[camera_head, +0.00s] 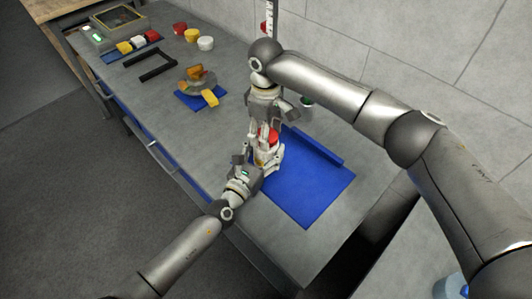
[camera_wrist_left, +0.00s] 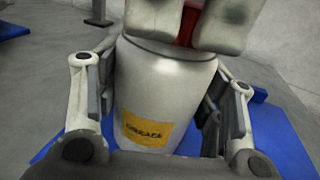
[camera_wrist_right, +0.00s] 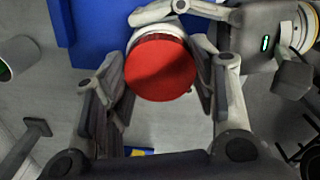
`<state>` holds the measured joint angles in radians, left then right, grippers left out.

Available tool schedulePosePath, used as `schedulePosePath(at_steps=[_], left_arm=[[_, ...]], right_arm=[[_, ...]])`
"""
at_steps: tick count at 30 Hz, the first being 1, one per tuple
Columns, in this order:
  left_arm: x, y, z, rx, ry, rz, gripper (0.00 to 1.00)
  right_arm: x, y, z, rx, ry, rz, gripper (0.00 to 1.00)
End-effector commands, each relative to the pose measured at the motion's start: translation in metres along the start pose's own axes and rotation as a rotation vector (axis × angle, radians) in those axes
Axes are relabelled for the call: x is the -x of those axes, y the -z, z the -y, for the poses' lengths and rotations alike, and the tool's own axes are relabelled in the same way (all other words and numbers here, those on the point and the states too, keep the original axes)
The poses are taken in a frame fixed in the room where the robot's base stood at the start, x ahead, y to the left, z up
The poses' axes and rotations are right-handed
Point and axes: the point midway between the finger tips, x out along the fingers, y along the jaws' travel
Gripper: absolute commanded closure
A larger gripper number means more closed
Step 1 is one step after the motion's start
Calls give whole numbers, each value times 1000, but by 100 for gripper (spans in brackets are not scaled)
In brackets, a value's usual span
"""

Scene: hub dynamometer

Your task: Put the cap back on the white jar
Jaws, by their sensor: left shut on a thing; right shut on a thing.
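The white jar (camera_wrist_left: 165,85) with a yellow label stands upright at the blue mat's edge. My left gripper (camera_head: 260,162) is shut around its sides, one finger on each side in the left wrist view. The red cap (camera_wrist_right: 160,68) is between the fingers of my right gripper (camera_head: 267,130), which is shut on it from above. The cap is directly over the jar's mouth, at or very near the rim. The right fingertips hide much of the rim in the left wrist view, so I cannot tell whether the cap is seated.
The blue mat (camera_head: 312,197) has a raised blue bar (camera_head: 318,148) and bare space right of the jar. A small green-and-white cylinder (camera_wrist_right: 16,58) stands behind. Farther left are a device on a blue pad (camera_head: 187,97), a black frame (camera_head: 151,67) and several coloured pieces.

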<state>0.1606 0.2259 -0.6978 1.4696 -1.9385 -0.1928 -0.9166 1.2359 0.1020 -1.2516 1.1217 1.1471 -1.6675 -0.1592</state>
Motion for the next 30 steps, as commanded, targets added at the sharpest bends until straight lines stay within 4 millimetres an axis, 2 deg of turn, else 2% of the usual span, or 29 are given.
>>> schedulePosePath(at_steps=[2, 6, 7, 13, 23, 26, 30], left_arm=[[0, 0, 0, 0, -1, 0, 100], [0, 0, 0, 0, -1, 0, 100], [0, 0, 0, 0, -1, 0, 100], [0, 0, 0, 0, -1, 0, 100], [0, 0, 0, 0, -1, 0, 100], [0, 0, 0, 0, -1, 0, 100], [0, 0, 0, 0, -1, 0, 100]], right_arm=[[0, 0, 0, -87, 1, -1, 76], [0, 0, 0, -87, -1, -1, 76], [0, 0, 0, -87, -1, -1, 46], [0, 0, 0, -86, -1, 0, 22], [1, 0, 0, -85, -1, -1, 22], [8, 1, 0, -84, -2, -2, 22], [32, 1, -1, -84, -2, -3, 22]])
